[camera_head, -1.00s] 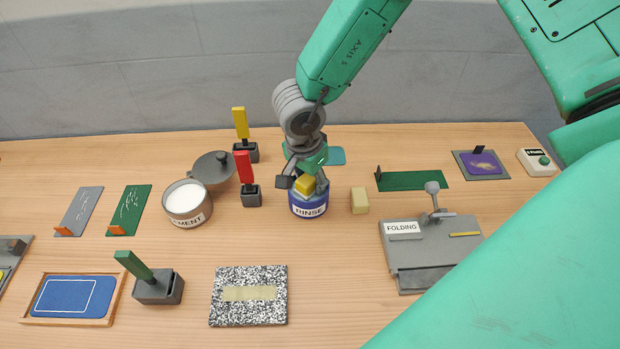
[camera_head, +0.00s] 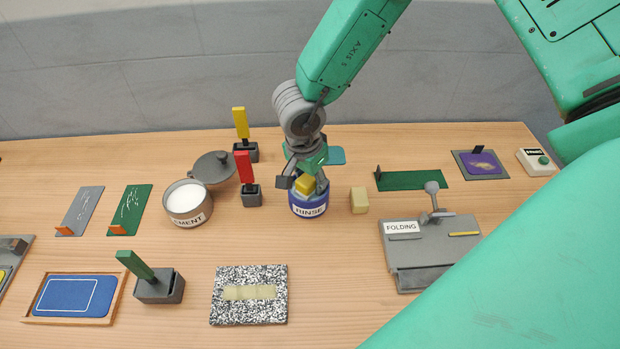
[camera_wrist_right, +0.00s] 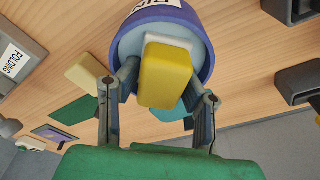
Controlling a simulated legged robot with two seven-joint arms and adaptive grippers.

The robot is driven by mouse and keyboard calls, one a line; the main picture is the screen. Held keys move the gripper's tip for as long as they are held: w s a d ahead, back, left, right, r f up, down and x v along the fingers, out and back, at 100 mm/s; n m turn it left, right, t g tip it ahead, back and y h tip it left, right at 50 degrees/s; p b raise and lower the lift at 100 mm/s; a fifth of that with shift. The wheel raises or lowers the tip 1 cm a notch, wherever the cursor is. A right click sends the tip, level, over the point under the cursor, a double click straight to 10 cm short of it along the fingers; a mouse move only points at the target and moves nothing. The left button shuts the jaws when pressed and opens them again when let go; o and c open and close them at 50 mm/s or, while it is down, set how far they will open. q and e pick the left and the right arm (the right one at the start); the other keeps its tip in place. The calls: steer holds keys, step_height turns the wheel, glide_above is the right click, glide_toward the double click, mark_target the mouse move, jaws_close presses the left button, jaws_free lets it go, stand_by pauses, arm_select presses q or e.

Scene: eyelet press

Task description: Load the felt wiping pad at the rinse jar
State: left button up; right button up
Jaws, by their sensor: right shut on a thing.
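The blue rinse jar (camera_head: 309,209), labelled RINSE, stands near the middle of the table. My right gripper (camera_head: 306,184) is over the jar's mouth, shut on a yellow block (camera_head: 305,183), which I take to be the handle of the felt wiping pad. In the right wrist view the yellow block (camera_wrist_right: 166,76) is between the two fingers of the gripper (camera_wrist_right: 162,95), with a white layer (camera_wrist_right: 183,45) under it, at the jar's opening (camera_wrist_right: 197,36). How deep the pad sits in the jar is hidden. My left gripper is not in view.
A pale yellow block (camera_head: 359,200) stands just right of the jar. A red-handled tool (camera_head: 243,167) in its holder and the open cement pot (camera_head: 187,203) are to the left. The folding station (camera_head: 430,250) is at right. Bare table lies in front of the jar.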

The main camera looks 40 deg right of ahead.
steer(key=shift+s+f+p, duration=0.25)
steer(key=shift+p, duration=0.45)
stand_by(2.5)
steer(key=shift+w+r+p, duration=0.2)
steer(key=shift+r+p, duration=0.75)
steer(key=shift+r, duration=2.7)
